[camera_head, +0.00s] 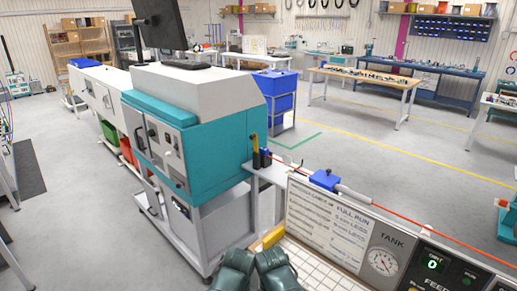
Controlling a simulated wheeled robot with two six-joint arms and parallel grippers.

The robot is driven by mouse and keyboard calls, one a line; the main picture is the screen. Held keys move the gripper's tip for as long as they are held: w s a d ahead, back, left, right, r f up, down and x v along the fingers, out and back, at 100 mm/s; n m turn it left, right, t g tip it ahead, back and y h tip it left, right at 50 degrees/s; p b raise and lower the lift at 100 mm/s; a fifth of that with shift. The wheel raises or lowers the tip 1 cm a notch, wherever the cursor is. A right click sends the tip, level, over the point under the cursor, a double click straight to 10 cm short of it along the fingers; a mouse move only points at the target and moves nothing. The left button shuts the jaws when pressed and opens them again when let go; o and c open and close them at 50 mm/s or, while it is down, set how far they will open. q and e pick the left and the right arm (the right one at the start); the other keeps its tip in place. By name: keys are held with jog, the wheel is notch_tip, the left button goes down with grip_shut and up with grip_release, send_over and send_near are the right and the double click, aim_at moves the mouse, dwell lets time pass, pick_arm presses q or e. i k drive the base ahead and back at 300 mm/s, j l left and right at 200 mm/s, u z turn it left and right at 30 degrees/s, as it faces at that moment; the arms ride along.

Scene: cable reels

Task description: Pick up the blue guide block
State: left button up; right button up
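A small blue block (325,180), which looks like the guide block, sits on the top edge of the white panel board (321,222) at the right. A grey cylinder (352,193) lies against its right side, and an orange-red cable (405,222) runs from there along the top edge to the lower right. Two dark grey-green shapes side by side at the bottom centre look like parts of my arms. I can make out no gripper fingers there. Nothing of mine touches the blue block.
A teal and white machine (210,142) stands left of the panel. A narrow grey ledge (270,172) with dark and blue pieces joins the panel's left end. A white gridded surface (310,265) and a yellow piece (268,240) lie before the panel. A gauge (382,261) is on its front.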

aim_at(264, 151)
jog(key=i+j+u, duration=0.15)
jog(key=i+u, duration=0.2)
jog(key=u, duration=0.15)
jog(key=i+u, duration=0.35)
jog(key=u, duration=0.15)
jog(key=i+u, duration=0.25)
jog(key=i, duration=0.4)
jog(key=i+z, duration=0.35)
jog(key=i+j+z, duration=0.1)
jog(key=z, duration=0.2)
jog(key=i+z, duration=0.1)
jog(key=z, duration=0.3)
jog(key=i+z, duration=0.1)
jog(key=z, duration=0.3)
jog(key=i+z, duration=0.1)
jog(key=z, duration=0.3)
jog(key=i+j+z, duration=0.1)
jog(key=z, duration=0.35)
jog(key=j+z, duration=0.15)
jog(key=z, duration=0.25)
